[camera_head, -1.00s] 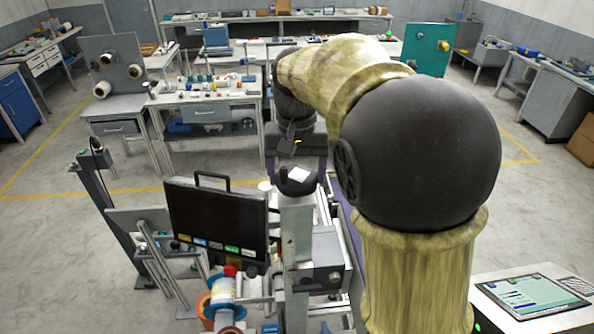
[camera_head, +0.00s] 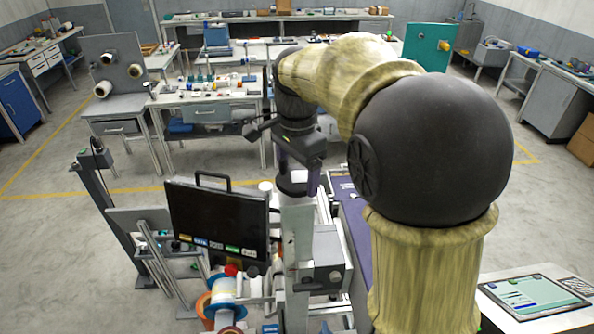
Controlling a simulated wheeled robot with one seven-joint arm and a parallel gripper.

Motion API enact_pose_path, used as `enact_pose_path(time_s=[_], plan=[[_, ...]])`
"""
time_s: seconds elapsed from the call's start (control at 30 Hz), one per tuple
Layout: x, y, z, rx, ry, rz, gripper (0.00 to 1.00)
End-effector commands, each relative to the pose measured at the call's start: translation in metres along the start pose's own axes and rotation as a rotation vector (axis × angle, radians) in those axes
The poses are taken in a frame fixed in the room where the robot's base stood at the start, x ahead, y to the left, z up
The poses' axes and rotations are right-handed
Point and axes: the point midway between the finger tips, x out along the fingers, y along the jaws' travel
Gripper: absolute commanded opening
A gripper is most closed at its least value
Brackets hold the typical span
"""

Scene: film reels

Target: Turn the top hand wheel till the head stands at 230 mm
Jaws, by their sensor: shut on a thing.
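The top hand wheel (camera_head: 292,188) is a dark knob at the top of the light grey upright column (camera_head: 297,235). Its white top patch shows partly under my gripper (camera_head: 298,180). My gripper points down with one purple finger on each side of the wheel, shut on it. The fingers and palm hide much of the wheel. A grey block-like head (camera_head: 328,272) sits on the column's right side, lower down. I cannot read any height scale in this view.
A dark display panel (camera_head: 216,222) with a handle stands just left of the column. Reels (camera_head: 225,290) sit low in front of it. A tablet (camera_head: 535,297) lies at the lower right. Benches stand behind, with open floor between.

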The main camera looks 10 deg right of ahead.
Motion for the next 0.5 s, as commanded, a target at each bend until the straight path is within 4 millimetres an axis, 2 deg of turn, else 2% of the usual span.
enact_pose_path(time_s=[0.5], plan=[[-0.0024,-0.0008,-0.0018,0.492,0.003,-0.008,0.55]])
